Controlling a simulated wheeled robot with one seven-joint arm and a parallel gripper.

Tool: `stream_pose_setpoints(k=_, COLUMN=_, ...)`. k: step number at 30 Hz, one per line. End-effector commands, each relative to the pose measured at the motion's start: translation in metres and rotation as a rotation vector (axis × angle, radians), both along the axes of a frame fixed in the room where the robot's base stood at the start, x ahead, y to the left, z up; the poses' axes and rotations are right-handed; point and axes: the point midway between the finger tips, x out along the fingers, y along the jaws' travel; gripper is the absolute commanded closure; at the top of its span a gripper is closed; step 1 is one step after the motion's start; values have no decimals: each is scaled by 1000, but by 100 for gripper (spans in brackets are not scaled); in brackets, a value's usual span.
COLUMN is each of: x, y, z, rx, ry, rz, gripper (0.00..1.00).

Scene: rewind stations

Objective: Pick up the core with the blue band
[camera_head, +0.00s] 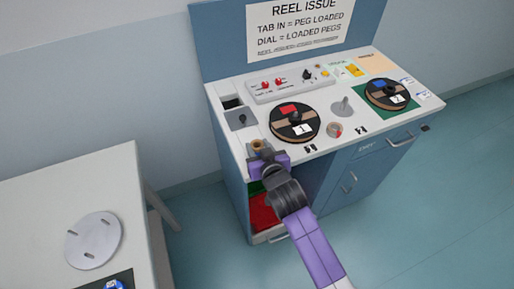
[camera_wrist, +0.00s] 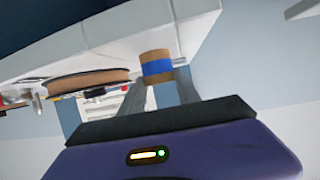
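The core with the blue band (camera_wrist: 157,67) is a short tan cylinder with a blue stripe around its middle. In the head view the tan core (camera_head: 257,145) shows at the front left edge of the counter, just beyond my gripper (camera_head: 262,157); its band is not visible there. In the wrist view my gripper's two fingers (camera_wrist: 161,84) stand apart, with the core between or just beyond their tips. The left fingertip overlaps the core's lower left edge, and the right one is close beside it. Firm contact on both sides is not visible.
A red bin (camera_head: 264,213) sits below. A white table (camera_head: 110,180) with a grey disc (camera_head: 93,240) stands left.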

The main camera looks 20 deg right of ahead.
Motion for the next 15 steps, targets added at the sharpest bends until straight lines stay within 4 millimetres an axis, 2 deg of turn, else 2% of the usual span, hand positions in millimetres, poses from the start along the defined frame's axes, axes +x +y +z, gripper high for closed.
stream_pose_setpoints(k=1, x=0, y=0, z=0, rx=0, ry=0, rz=0, gripper=86)
stream_pose_setpoints(k=3, x=0, y=0, z=0, rx=0, ry=0, rz=0, gripper=100)
stream_pose_setpoints(k=11, x=0, y=0, z=1, rx=0, ry=0, rz=0, gripper=100)
stream_pose_setpoints(k=15, x=0, y=0, z=8, rx=0, ry=-1, rz=0, gripper=100)
